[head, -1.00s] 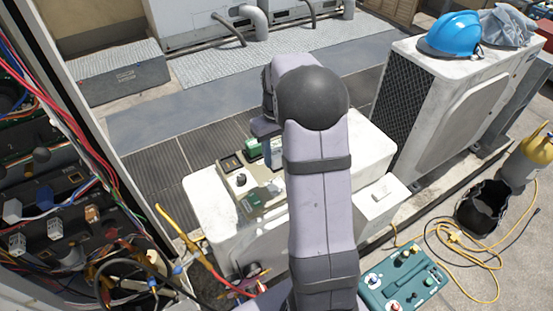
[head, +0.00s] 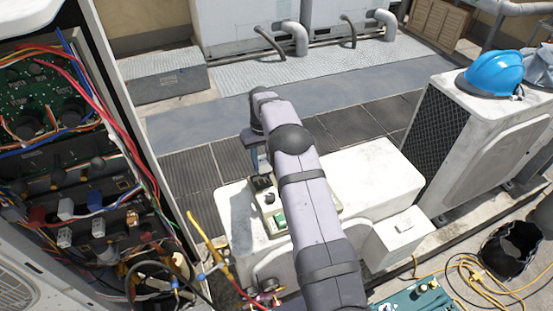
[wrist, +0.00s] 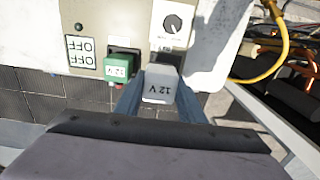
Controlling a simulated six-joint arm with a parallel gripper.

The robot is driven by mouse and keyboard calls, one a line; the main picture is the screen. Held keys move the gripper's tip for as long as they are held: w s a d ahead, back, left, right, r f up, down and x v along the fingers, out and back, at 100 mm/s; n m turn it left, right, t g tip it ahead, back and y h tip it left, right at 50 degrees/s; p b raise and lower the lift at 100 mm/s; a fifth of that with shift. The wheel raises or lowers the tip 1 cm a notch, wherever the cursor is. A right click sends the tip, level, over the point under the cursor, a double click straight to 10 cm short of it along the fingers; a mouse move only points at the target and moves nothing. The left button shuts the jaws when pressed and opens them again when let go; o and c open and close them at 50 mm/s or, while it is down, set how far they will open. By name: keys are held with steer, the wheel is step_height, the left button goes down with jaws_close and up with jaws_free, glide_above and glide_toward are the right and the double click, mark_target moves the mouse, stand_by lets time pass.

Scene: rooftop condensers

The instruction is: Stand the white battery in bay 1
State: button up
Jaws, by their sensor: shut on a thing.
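The white battery (wrist: 160,86), marked 12 V, is between the two blue fingers of my gripper (wrist: 160,96) in the wrist view. The gripper is shut on it. A dark bay opening (wrist: 166,60) shows just beyond the battery, partly covered by it. I cannot tell whether the battery's lower end is inside the bay. A green 12 V battery (wrist: 118,69) sits in the bay to the left. No bay numbers are readable. In the head view my gripper (head: 257,160) is at the far end of the panel (head: 256,214); the white battery is hidden there.
The panel carries a knob (wrist: 172,23) and an OFF label (wrist: 82,52), and lies on a white condenser (head: 375,165). An open cabinet with loose wires (head: 120,130) stands left. A yellow cable (wrist: 268,62) lies near the panel. A blue helmet (head: 495,72) rests on another condenser.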

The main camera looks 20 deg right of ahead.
mark_target(261, 172)
steer(key=shift+w+a+f, duration=0.25)
steer(key=shift+w+a, duration=0.1)
steer(key=shift+a, duration=0.1)
steer(key=shift+f, duration=0.15)
steer(key=shift+f+b, duration=1)
steer(key=shift+f, duration=0.75)
steer(key=shift+f+b, duration=0.6)
steer(key=shift+f, duration=0.25)
stand_by(0.4)
steer(key=o, duration=1.3)
step_height(261, 172, up, 7)
steer(key=shift+f+b, duration=0.1)
steer(key=shift+b, duration=1.15)
steer(key=shift+r, duration=0.3)
